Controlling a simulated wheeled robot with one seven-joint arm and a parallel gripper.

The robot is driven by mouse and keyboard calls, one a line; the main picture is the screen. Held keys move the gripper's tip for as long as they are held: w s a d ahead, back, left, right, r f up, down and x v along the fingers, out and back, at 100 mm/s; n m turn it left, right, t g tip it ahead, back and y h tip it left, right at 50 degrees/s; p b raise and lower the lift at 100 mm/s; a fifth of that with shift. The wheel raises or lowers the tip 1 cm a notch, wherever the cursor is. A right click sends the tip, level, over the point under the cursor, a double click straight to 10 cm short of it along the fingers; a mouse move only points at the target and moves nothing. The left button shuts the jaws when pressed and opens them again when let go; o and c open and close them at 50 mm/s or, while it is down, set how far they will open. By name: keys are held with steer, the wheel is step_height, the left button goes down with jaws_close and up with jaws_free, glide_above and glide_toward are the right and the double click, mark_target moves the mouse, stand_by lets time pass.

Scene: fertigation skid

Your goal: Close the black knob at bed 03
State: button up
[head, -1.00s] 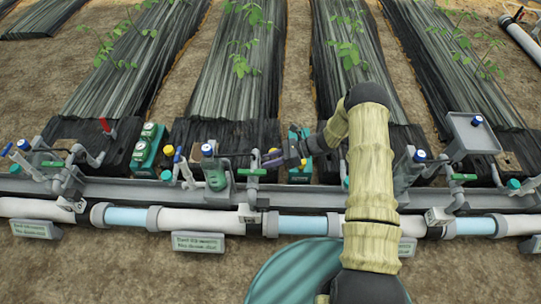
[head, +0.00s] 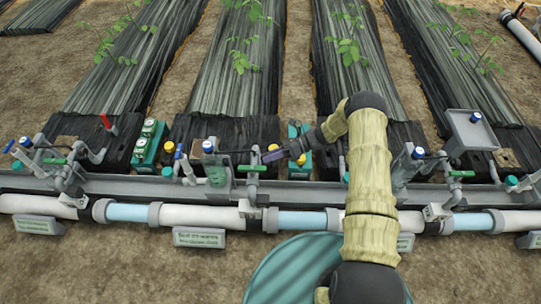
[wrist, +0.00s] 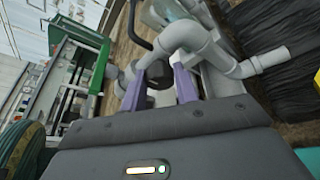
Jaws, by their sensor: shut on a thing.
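My gripper (head: 268,155) is beside the grey upright pipes of the second valve set from the left in the head view. In the wrist view, its two purple fingers (wrist: 168,84) are closed around a small black knob (wrist: 159,73), which is partly hidden between them. Grey pipe elbows stand right behind the knob. In the head view the knob is too small and covered to make out. The small signs are too blurred for me to read a bed number.
A green-handled valve (head: 252,168) and a blue-capped fitting (head: 208,147) stand close to my gripper.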

steer(key=o, duration=1)
steer(key=p+v, duration=0.4)
steer(key=v, duration=1.3)
steer(key=shift+w+d, duration=0.1)
steer(key=shift+d, duration=0.1)
